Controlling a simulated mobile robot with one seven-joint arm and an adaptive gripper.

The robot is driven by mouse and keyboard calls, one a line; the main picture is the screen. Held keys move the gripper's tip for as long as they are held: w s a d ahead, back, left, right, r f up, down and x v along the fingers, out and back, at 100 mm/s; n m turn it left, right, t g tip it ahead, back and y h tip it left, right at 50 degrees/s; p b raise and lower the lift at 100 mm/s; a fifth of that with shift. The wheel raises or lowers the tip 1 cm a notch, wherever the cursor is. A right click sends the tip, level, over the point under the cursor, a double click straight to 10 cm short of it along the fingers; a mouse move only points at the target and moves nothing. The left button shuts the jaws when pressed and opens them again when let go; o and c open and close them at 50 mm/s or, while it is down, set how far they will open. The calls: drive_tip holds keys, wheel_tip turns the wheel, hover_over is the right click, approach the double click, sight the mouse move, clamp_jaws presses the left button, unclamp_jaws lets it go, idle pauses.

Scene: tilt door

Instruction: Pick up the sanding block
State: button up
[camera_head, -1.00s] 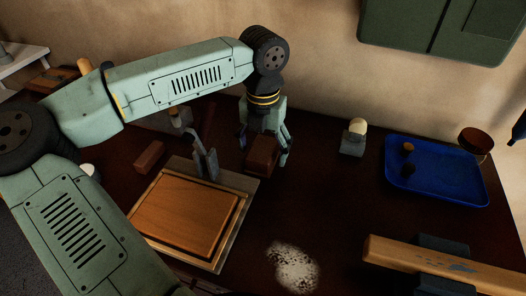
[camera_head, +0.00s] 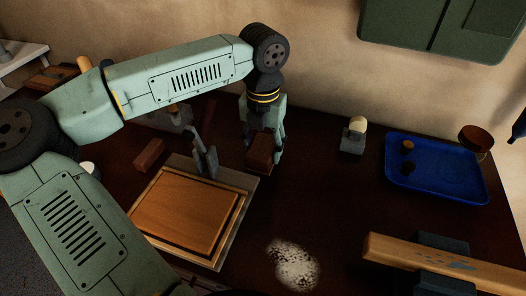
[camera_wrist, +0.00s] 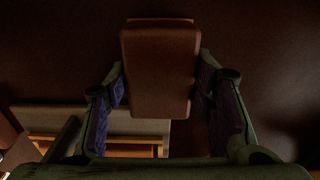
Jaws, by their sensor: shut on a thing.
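The sanding block (camera_head: 259,153) appears to be the brown block between the fingers of my gripper (camera_head: 263,150), over the dark table right of the wooden door panel. The sanding block (camera_wrist: 160,72) also shows in the wrist view, with its long sides between the two pads of my gripper (camera_wrist: 161,88). My gripper is shut on it. I cannot tell whether its underside still touches the table.
A framed wooden panel (camera_head: 185,212) with a grey upright clamp (camera_head: 205,158) stands at left. Another reddish block (camera_head: 149,154) lies behind it. A pale-knobbed grey block (camera_head: 353,137), blue tray (camera_head: 436,171) and wooden beam (camera_head: 440,262) are at right. White powder (camera_head: 292,262) lies in front.

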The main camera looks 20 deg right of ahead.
sight(263, 146)
drive_tip(key=shift+r, duration=0.1)
drive_tip(key=shift+c, duration=0.2)
drive_tip(key=shift+r+b, duration=0.3)
drive_tip(key=shift+r, duration=0.3)
wheel_tip(263, 146, up, 2)
drive_tip(key=shift+r+b, duration=0.1)
drive_tip(key=shift+b, duration=0.35)
drive_tip(key=s+b, duration=0.1)
drive_tip(key=s, duration=0.4)
drive_tip(key=s+d+r+b, duration=0.1)
drive_tip(key=s, duration=0.4)
drive_tip(key=s+b, duration=0.1)
drive_tip(key=s, duration=0.5)
drive_tip(key=shift+d+r+b, duration=0.2)
drive_tip(key=shift+b, duration=0.15)
drive_tip(key=o, duration=0.7)
drive_tip(key=c, duration=0.5)
drive_tip(key=shift+o, duration=0.2)
drive_tip(key=shift+w+r, duration=0.1)
